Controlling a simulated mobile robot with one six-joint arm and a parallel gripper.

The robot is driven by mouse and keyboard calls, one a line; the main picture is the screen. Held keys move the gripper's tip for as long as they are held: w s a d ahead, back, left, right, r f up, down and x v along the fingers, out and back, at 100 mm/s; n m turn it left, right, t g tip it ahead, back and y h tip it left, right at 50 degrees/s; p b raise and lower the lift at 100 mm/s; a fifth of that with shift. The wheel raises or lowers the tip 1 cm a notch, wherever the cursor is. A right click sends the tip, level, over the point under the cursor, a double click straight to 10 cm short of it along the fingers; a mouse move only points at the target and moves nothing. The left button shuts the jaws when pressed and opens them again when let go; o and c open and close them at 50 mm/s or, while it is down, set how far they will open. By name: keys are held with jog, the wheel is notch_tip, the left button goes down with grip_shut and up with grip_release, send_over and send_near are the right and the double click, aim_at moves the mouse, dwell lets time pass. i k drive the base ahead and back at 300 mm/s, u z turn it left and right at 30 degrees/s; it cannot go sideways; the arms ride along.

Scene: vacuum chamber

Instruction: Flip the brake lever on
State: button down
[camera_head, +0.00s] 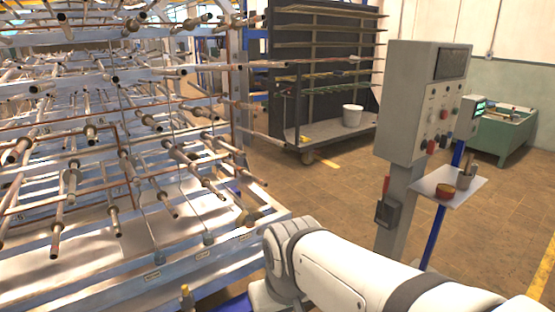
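A grey control cabinet (408,110) stands on a post (397,215) right of centre. Low on the post is a small dark box (388,213) with a red upright handle (386,186), which looks like the brake lever. It is small in the picture, so I cannot tell its exact position. My white arm (350,270) reaches in from the lower right, with its bend in front of and below the post. My gripper cannot be made out, and nothing of mine touches the handle.
A large metal rack with several tubes (120,150) fills the left. A small shelf (450,186) on a blue pole holds a red round item and a cup. A dark cart (325,80) with a white bucket (352,115) stands behind. Brown floor (330,190) between is open.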

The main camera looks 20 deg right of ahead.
aim_at(380, 214)
jog(key=z, duration=0.05)
jog(key=i, duration=1.4)
jog(key=z, duration=0.8)
jog(key=k, duration=0.8)
jog(key=z, duration=0.1)
jog(key=i, duration=0.9)
jog(key=u, duration=0.1)
